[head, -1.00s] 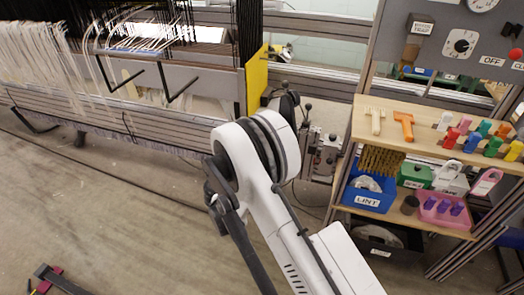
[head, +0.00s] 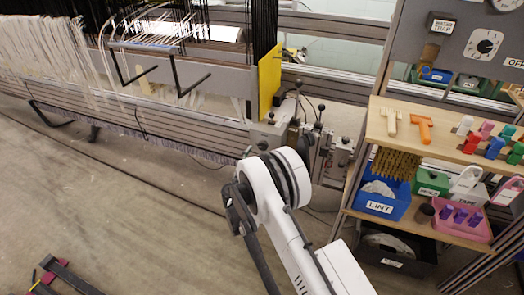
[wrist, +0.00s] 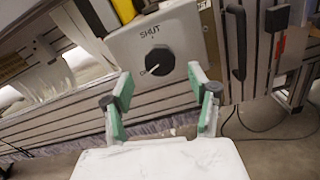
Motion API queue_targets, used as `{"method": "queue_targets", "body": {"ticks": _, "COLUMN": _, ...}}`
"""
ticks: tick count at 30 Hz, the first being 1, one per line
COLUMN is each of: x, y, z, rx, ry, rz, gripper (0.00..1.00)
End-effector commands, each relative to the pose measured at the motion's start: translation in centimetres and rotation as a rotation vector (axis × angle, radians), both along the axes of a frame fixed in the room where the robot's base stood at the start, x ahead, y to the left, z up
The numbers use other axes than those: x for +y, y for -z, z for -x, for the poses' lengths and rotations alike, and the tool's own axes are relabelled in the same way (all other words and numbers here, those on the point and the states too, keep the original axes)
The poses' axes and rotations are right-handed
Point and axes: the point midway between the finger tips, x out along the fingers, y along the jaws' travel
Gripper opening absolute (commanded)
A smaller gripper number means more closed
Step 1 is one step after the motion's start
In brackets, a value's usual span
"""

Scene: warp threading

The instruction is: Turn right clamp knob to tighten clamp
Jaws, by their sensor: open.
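A round black clamp knob (wrist: 158,62) sits on a pale grey plate (wrist: 190,40) in the wrist view. "SHUT" is printed above it and a partly legible label starting with "O" is at its lower left. The knob's white mark points toward the lower left. My gripper (wrist: 160,78) is open, with its green-padded fingers spread below and to either side of the knob. Nothing is between the fingers, and they look apart from the knob. In the head view, the grey clamp housing (head: 262,137) shows just above my arm, which hides my gripper.
A yellow panel (head: 269,78) stands at the beam's right end, beside a lever mechanism (head: 318,140). A wooden shelf (head: 445,133) with tools and coloured clips stands to the right. A blue lint bin (head: 383,200) is below it. The floor at left is mostly clear.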

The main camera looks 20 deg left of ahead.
Motion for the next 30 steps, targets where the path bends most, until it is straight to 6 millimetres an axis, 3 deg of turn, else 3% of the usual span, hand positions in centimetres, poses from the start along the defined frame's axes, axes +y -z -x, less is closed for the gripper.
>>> {"method": "queue_targets", "body": {"ticks": 3, "x": -0.2, "y": 0.2, "z": -2.1, "rx": 0.000, "ry": 0.002, "rz": 0.000, "gripper": 0.55}}
{"method": "queue_targets", "body": {"ticks": 9, "x": -0.2, "y": 0.1, "z": -4.3, "rx": 0.000, "ry": 0.001, "rz": 0.000, "gripper": 0.55}}
{"method": "queue_targets", "body": {"ticks": 21, "x": -0.1, "y": 0.0, "z": -5.0, "rx": 0.000, "ry": 0.000, "rz": -0.001, "gripper": 0.55}}
{"method": "queue_targets", "body": {"ticks": 30, "x": -0.1, "y": 0.0, "z": -5.0, "rx": 0.000, "ry": 0.000, "rz": -0.001, "gripper": 0.18}}
